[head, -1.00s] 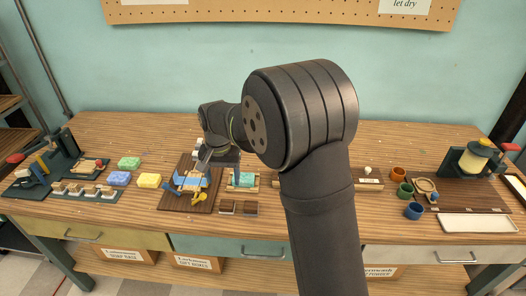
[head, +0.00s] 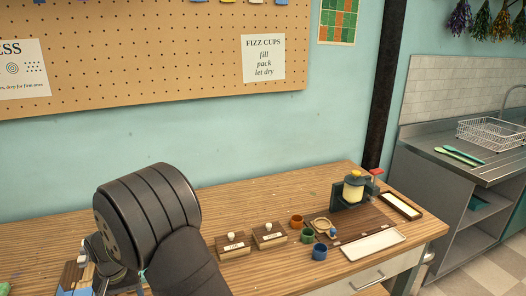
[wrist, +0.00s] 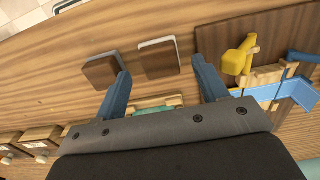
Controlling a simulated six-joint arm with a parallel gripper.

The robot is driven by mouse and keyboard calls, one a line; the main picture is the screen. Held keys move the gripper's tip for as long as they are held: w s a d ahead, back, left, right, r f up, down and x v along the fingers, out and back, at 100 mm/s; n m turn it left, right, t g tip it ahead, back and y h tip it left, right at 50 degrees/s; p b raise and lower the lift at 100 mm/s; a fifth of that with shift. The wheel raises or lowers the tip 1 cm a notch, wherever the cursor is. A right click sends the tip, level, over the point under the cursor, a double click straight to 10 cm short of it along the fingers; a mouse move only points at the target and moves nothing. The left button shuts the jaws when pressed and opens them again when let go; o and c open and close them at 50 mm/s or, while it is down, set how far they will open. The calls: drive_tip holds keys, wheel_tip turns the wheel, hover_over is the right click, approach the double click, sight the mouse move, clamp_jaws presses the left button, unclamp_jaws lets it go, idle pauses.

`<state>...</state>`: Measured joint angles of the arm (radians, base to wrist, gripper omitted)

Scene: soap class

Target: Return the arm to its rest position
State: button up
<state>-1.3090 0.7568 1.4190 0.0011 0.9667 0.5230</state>
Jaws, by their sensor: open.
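My gripper (wrist: 163,84) shows in the wrist view with its two blue fingers wide apart and nothing between the tips. It is above the wooden bench (wrist: 60,70). Two dark square pieces, a left one (wrist: 103,70) and a right one (wrist: 159,60), lie on the bench beyond the fingertips. A teal piece in a wooden frame (wrist: 152,107) is partly hidden behind the gripper body. In the head view, my arm fills the lower left and mostly hides the gripper.
A blue bracket (wrist: 290,92) and a yellow part (wrist: 238,57) sit close right of the gripper. Two knobbed wooden blocks (head: 232,244) (head: 269,235), small cups (head: 319,252), a white tray (head: 372,244) and a press (head: 352,192) stand on the bench. The bench's back left is clear.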

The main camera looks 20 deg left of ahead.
drive_tip(key=shift+r, duration=0.3)
